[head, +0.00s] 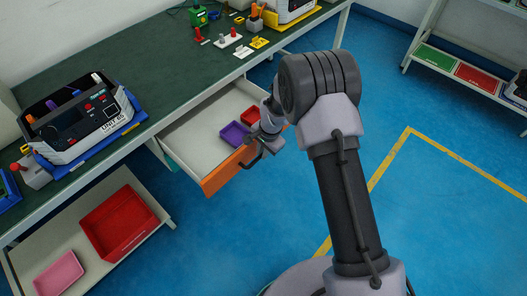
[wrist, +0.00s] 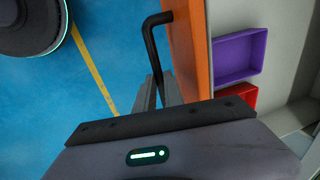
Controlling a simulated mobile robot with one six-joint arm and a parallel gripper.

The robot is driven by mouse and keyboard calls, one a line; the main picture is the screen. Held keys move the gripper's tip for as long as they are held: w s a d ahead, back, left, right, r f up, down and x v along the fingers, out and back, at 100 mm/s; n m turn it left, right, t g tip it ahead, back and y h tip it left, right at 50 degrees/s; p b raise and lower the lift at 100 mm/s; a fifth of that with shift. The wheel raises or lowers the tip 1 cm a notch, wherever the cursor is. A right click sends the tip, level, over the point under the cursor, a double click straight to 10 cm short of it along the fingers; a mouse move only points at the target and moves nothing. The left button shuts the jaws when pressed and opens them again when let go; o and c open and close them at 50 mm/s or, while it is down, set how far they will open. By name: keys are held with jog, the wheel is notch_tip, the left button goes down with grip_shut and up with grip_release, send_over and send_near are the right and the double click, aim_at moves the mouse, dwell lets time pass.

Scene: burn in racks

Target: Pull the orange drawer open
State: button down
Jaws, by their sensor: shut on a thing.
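The orange drawer (head: 221,177) stands pulled out from under the green-topped workbench, its pale interior showing. Its orange front also shows in the wrist view (wrist: 187,45). A black bar handle (wrist: 151,40) is fixed to the front. My gripper (head: 260,150) is at the drawer front, with its fingers (wrist: 157,92) shut on the handle. Inside the drawer are a purple tray (head: 235,134) and a red tray (head: 250,116); both also show in the wrist view. My arm hides the drawer's right end in the head view.
The workbench (head: 130,75) carries a device marked as a unit (head: 90,118) and several small parts. A lower shelf at left holds a red bin (head: 118,222) and a pink bin (head: 59,273). Blue floor before the drawer is clear, with yellow lines. A rack (head: 425,40) stands at right.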

jog(key=c, duration=1.5)
grip_release()
jog(key=shift+o, duration=0.2)
notch_tip(320, 180, up, 17)
jog(key=s+d+p, duration=0.2)
jog(key=p, duration=0.4)
jog(key=shift+d, duration=0.25)
